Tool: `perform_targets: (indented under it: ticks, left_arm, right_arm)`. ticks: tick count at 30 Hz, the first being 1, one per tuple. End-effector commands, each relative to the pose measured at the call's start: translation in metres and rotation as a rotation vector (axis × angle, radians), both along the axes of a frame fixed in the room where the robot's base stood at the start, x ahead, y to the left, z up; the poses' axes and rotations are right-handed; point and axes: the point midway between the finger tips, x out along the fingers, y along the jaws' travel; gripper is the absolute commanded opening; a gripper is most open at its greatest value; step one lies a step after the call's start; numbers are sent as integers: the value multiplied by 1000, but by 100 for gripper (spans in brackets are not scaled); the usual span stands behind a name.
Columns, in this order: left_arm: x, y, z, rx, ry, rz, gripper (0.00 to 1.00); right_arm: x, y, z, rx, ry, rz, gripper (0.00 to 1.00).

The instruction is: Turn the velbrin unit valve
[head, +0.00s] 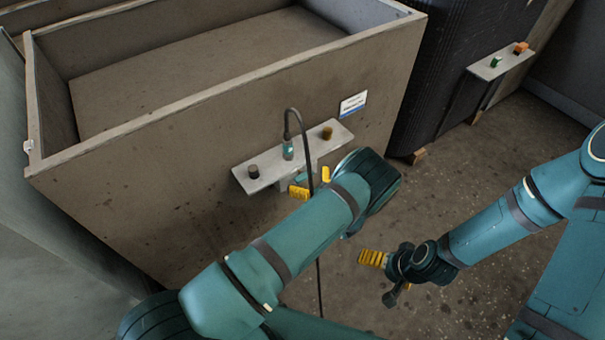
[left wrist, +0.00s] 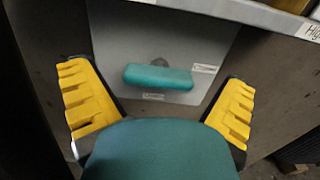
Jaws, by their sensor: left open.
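In the left wrist view, a teal bar-shaped valve handle (left wrist: 158,77) lies roughly horizontal on a grey plate (left wrist: 112,45) with small labels too blurred to read. My left gripper (left wrist: 160,105) is open, its yellow fingers apart on either side of the handle and not visibly touching it. In the head view, my left gripper (head: 313,183) is at the front edge of a small shelf on the concrete-coloured bin; the valve handle is hidden there. My right gripper (head: 372,258) hangs over the floor, away from the bin; its finger gap is unclear.
The shelf (head: 262,181) carries a dark knob (head: 253,171) and a brown knob (head: 327,132). A black hose (head: 304,130) arches over it and hangs down near my left gripper. A second shelf (head: 500,63) is at the upper right. Floor (head: 450,150) between is clear.

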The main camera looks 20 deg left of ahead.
Motion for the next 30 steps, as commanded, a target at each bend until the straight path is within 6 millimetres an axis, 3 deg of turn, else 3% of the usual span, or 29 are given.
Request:
perform_targets:
  ticks: [9, 15, 30]
  left_arm:
    - [1, 0, 0, 0, 0, -1, 100]
    - [0, 0, 0, 0, 0, -1, 34]
    - [0, 0, 0, -68, -88, -4, 34]
  right_arm:
    - [0, 0, 0, 0, 0, -1, 100]
    - [0, 0, 0, 0, 0, 0, 100]
    - [0, 0, 0, 0, 0, 0, 100]
